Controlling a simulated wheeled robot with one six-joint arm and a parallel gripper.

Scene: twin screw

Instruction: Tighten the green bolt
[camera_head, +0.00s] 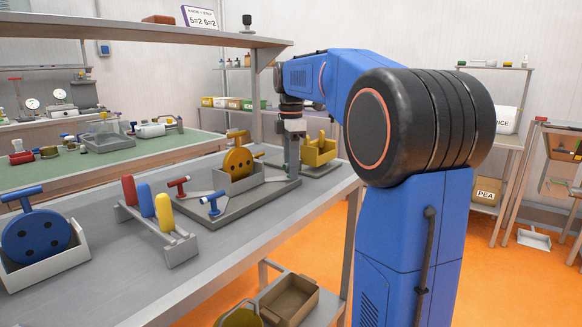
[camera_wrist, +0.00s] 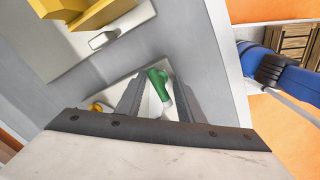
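The green bolt (camera_wrist: 158,80) shows in the wrist view as a green crosspiece on a pale shaft, between the two grey fingers of my gripper (camera_wrist: 157,92). The fingers are apart, with a visible gap to the bolt. In the head view my gripper (camera_head: 291,158) points down over the far end of a grey base plate (camera_head: 250,200). I cannot make out the green bolt there; the gripper likely covers it. A red bolt (camera_head: 178,186) and a blue bolt (camera_head: 213,202) stand at the plate's near side.
A yellow disc (camera_head: 239,162) in a grey holder sits beside my gripper, and a yellow fixture (camera_head: 318,150) behind it. A rack of red, blue and yellow handles (camera_head: 146,200) and a blue disc (camera_head: 36,236) stand nearer. A shelf (camera_head: 180,36) hangs above.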

